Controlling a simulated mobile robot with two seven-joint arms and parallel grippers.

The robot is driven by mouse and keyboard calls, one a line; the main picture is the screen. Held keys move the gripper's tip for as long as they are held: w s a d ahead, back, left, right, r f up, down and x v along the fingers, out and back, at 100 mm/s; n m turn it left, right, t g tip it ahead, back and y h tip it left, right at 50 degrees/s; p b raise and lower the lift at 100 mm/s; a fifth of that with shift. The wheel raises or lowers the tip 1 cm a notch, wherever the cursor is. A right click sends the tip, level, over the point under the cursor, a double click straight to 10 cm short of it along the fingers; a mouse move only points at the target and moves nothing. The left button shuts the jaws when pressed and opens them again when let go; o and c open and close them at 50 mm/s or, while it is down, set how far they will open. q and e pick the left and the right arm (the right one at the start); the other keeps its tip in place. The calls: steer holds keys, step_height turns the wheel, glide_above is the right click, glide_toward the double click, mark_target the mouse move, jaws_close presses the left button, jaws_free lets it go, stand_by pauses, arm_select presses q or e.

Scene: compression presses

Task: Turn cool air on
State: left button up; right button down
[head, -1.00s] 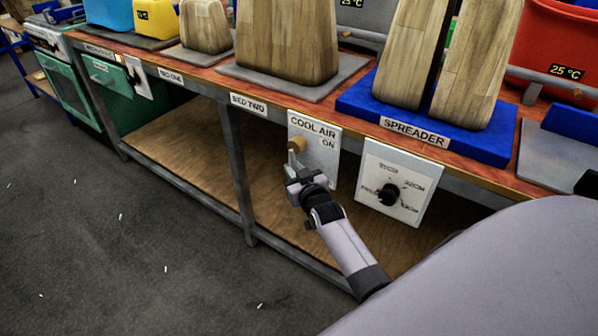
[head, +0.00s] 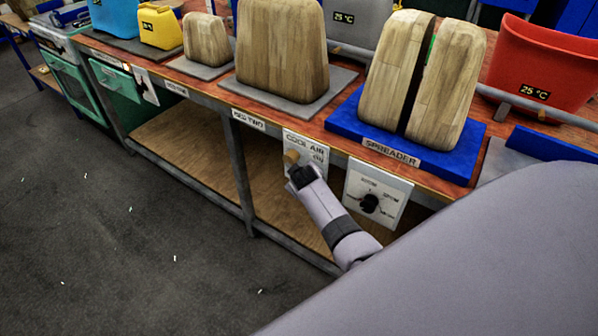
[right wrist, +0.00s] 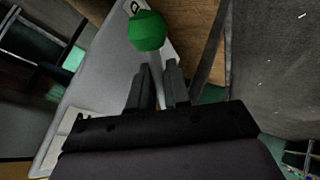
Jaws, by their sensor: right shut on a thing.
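The white COOL AIR panel (head: 305,144) with its ON label hangs on the front edge of the bench in the head view. A green rounded piece (right wrist: 147,31) sits just beyond the fingertips. My left gripper is out of view.
A dial panel (head: 377,193) with a black knob is right of the cool air panel. The bench's lower wooden shelf (head: 190,140) is empty. The blue spreader base (head: 345,117) with wooden blocks stands above. My own grey body covers the lower right.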

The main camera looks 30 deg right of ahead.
steer(key=shift+s+d+r+n+g+h+p, duration=0.15)
steer(key=shift+r+n+g+h+p, duration=0.1)
steer(key=shift+r+g, duration=0.25)
steer(key=shift+s+r+n+g+h+p, duration=0.1)
steer(key=shift+r+n+g+h+p, duration=0.15)
steer(key=shift+g, duration=0.35)
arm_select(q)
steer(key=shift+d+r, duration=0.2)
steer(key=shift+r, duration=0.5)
arm_select(e)
steer(key=shift+s+r+n+g+h, duration=0.1)
steer(key=shift+r+n+g+h, duration=0.15)
steer(key=shift+r+g, duration=0.35)
steer(key=shift+s+r+n+g+h, duration=0.15)
steer(key=shift+r+g+h, duration=0.1)
steer(key=shift+g, duration=0.55)
steer(key=shift+d+r, duration=0.1)
steer(key=c, duration=1.3)
jaws_free()
steer(key=shift+o, duration=0.2)
steer(key=shift+w, duration=0.1)
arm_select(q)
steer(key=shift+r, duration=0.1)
arm_select(e)
steer(key=shift+r, duration=0.1)
